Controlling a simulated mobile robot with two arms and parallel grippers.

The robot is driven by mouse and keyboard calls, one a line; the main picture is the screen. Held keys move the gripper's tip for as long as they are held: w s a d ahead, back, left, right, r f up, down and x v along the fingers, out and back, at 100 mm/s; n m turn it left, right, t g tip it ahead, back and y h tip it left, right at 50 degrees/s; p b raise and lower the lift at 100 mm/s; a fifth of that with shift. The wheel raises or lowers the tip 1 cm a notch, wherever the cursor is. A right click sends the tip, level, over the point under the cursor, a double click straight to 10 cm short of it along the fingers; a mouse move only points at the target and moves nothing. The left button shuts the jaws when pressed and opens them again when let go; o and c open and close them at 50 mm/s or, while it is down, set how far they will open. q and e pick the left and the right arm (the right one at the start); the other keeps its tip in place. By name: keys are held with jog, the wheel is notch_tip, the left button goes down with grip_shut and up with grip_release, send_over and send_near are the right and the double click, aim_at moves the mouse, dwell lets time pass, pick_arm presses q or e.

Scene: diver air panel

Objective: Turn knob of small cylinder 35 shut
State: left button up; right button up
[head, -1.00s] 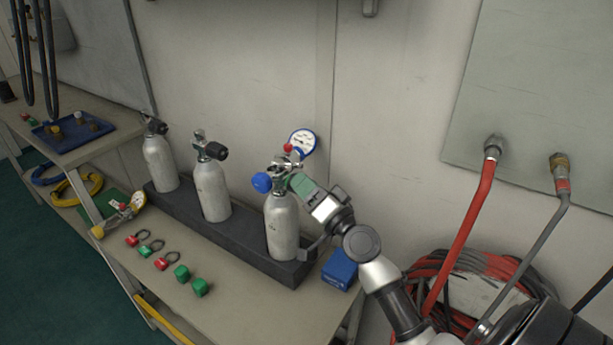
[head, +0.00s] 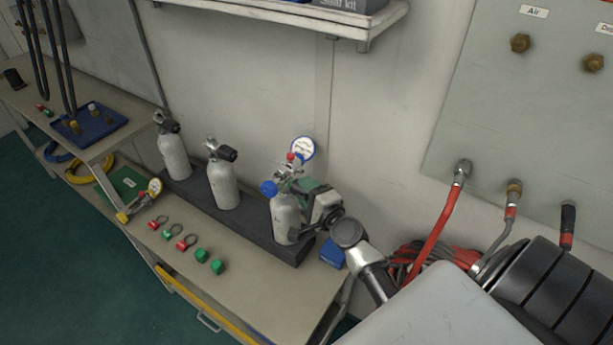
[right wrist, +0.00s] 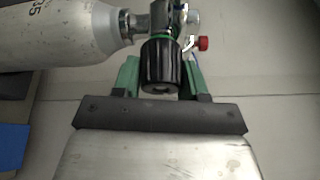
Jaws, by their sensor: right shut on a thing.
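Small cylinder 35 (head: 285,222) stands upright at the right end of a dark rack; its "35" marking shows on the cylinder in the right wrist view (right wrist: 60,35). Its black ribbed knob (right wrist: 160,65) sits on the valve's side, between the green fingers of my right gripper (right wrist: 162,78), which is shut on it. In the head view my right gripper (head: 300,188) reaches the valve from the right and hides this knob. A white-faced gauge (head: 303,148) stands above the valve. My left gripper is not in view.
Two more cylinders (head: 223,185) (head: 174,155) with black knobs stand in the rack (head: 255,238). A blue box (head: 333,252) lies right of it. Green blocks (head: 217,267) and tagged rings lie in front. A wall shelf (head: 290,18) is above; hoses (head: 436,225) hang at right.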

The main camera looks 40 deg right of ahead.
jog(key=m+p, duration=0.1)
jog(key=m+g+p, duration=0.1)
jog(key=p, duration=0.1)
jog(key=shift+r, duration=0.25)
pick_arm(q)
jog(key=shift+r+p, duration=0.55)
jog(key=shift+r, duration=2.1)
pick_arm(e)
jog(key=shift+f+m, duration=0.15)
jog(key=shift+m, duration=0.35)
jog(key=shift+y, duration=0.3)
jog(key=shift+f, duration=0.1)
jog(key=o, duration=0.9)
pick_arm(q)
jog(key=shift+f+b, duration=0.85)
pick_arm(e)
jog(key=s, duration=0.3)
jog(key=s+r, duration=0.1)
jog(key=s, duration=0.6)
jog(key=shift+s+d+r, duration=0.15)
jog(key=shift+s+r, duration=0.15)
jog(key=shift+s, duration=0.05)
